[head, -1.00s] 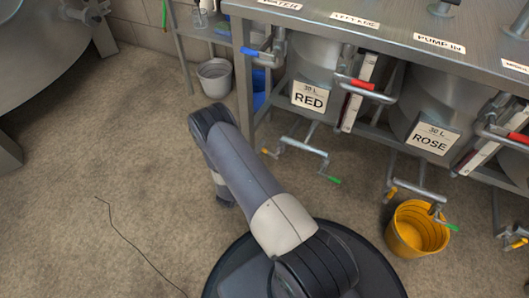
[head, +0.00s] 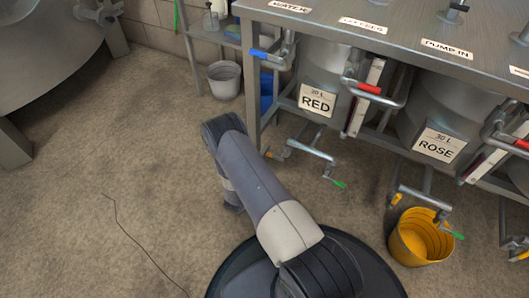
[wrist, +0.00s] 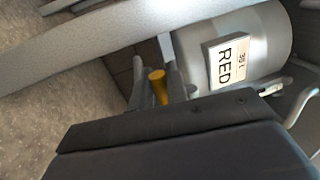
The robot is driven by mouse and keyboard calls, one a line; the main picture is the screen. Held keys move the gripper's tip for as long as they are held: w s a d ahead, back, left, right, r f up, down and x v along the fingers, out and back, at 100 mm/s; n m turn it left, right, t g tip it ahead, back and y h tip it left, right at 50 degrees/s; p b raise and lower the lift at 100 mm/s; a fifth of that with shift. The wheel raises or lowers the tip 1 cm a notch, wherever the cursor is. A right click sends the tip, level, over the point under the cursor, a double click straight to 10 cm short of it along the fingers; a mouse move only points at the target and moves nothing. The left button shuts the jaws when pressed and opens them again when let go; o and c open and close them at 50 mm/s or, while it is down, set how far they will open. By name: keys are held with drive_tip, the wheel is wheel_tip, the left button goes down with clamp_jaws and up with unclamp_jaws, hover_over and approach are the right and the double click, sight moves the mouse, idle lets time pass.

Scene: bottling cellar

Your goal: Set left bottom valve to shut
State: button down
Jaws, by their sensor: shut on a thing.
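Under the tank labelled RED (head: 317,101), the left one, a bent grey pipe carries a yellow-tipped handle (head: 267,153) on its left and a green-tipped handle (head: 338,184) on its right. In the wrist view the yellow handle (wrist: 158,86) stands between the two grey fingers of my gripper (wrist: 160,92), which is shut on it. The RED label (wrist: 233,62) is to its right there, turned sideways. In the head view my gripper is hidden, and my arm covers the floor left of the pipe.
A steel table (head: 400,42) runs above the tanks, with red and blue levers below its edge. A second tank, labelled ROSE (head: 435,146), stands right. A yellow bucket (head: 408,255) is on the floor below it. A grey bin (head: 224,82) stands behind. The floor at left is open, with a thin cable (head: 140,250).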

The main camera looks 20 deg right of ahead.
drive_tip(key=c, duration=1.5)
unclamp_jaws()
drive_tip(key=p+v, duration=0.3)
drive_tip(key=v, duration=0.7)
drive_tip(key=shift+s+a+f, duration=0.15)
drive_tip(key=shift+s+a, duration=0.1)
drive_tip(key=shift+s, duration=0.05)
drive_tip(key=b+x, duration=0.3)
drive_tip(key=x, duration=0.7)
drive_tip(key=shift+w+d, duration=0.25)
drive_tip(key=shift+r, duration=0.2)
